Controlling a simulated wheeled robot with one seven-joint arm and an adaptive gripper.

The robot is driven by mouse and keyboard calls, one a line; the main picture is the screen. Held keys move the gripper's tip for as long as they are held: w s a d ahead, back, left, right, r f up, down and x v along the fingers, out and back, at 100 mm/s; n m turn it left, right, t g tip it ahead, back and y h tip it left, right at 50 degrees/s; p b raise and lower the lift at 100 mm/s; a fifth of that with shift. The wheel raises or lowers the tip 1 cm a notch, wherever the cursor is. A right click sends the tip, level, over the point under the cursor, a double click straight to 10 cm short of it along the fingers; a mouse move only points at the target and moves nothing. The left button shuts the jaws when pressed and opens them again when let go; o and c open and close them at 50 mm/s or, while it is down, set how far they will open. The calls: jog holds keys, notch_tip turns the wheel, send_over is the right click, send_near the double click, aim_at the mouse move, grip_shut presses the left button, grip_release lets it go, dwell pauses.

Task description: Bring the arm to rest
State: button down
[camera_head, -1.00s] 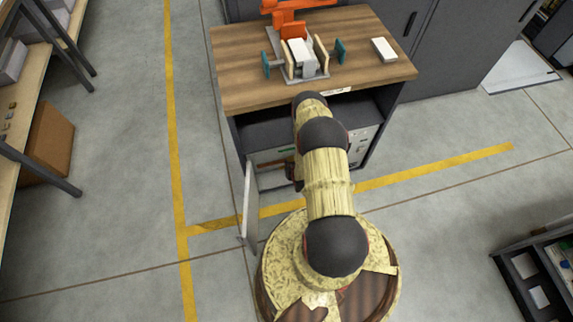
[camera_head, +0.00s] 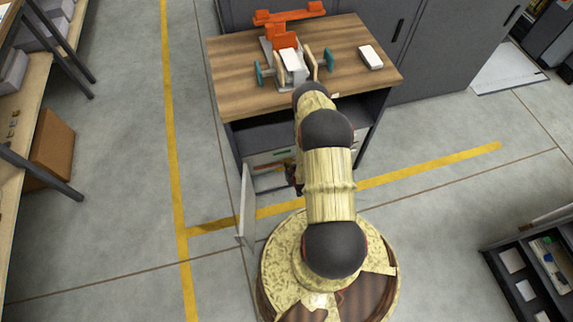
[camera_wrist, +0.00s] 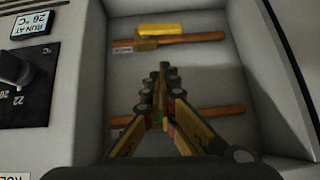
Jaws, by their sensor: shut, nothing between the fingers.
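My arm (camera_head: 328,185) reaches from my base up toward the front of a wooden-topped bench (camera_head: 235,96). My gripper (camera_wrist: 162,72) is shut and empty in the wrist view. Its fingers point into a pale, box-like interior (camera_wrist: 200,65) with brown bars and a yellow piece (camera_wrist: 174,29) on its back wall. I cannot tell whether the fingers touch anything there. In the head view the gripper is mostly hidden by my arm, near an open white door (camera_head: 246,205) below the bench top.
A dial (camera_wrist: 14,70) and a "RUN AT 26 °C" label (camera_wrist: 33,26) sit left of the interior. An orange-topped fixture (camera_head: 286,40) and a white block (camera_head: 371,57) stand on the bench. A dark rack (camera_head: 530,275) is at lower right.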

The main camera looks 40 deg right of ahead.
jog(key=shift+s+a+r, duration=0.15)
jog(key=shift+s, duration=0.05)
